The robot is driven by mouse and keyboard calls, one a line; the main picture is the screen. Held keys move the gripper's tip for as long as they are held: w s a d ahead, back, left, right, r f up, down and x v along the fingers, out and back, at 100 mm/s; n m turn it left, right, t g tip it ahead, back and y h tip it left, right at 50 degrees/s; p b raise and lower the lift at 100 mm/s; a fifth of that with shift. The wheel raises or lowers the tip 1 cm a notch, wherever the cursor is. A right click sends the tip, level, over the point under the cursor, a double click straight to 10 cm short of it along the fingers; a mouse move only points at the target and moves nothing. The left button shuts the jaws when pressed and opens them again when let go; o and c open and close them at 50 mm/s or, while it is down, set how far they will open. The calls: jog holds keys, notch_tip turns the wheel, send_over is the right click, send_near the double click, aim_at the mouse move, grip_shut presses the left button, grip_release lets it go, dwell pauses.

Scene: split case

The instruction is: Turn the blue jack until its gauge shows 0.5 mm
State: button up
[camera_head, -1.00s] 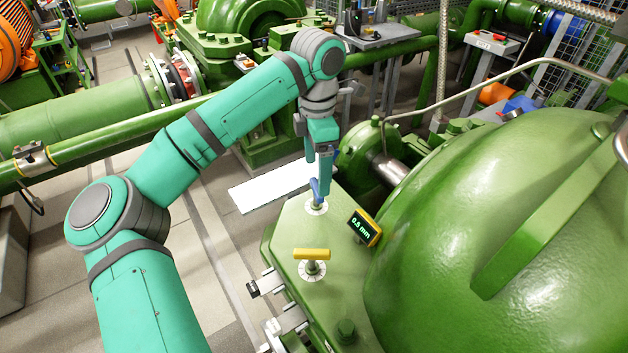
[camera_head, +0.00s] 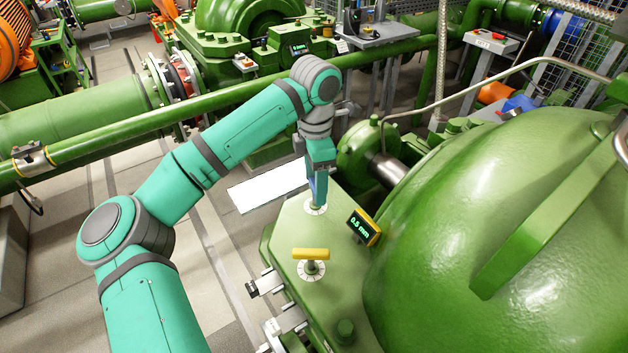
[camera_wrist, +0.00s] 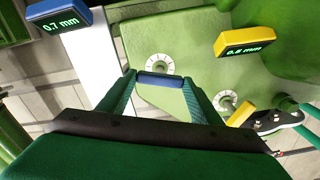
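The blue jack has a blue bar handle (camera_wrist: 160,81) above a white marked dial (camera_wrist: 158,63); the dial also shows in the head view (camera_head: 316,207). My gripper (camera_wrist: 160,86) comes down over the handle, with one finger against each end of the bar, and appears shut on it. In the head view my gripper (camera_head: 319,190) mostly hides the handle. The blue gauge (camera_wrist: 58,22) reads 0.7 mm in the wrist view.
A second jack with a yellow handle (camera_head: 311,254) stands nearer on the same green plate (camera_head: 290,230). A large green casing (camera_head: 490,220) fills the right side.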

jog(key=shift+w+n, duration=0.1)
jog(key=shift+n, duration=0.3)
jog(key=shift+r+n, duration=0.1)
jog(key=shift+n, duration=0.9)
jog(key=n, duration=0.3)
jog(key=shift+n, duration=0.3)
jog(key=n, duration=0.3)
jog(key=shift+n, duration=2.4)
jog(key=shift+s, duration=0.2)
jog(key=o, duration=1.1)
jog(key=shift+c, duration=0.2)
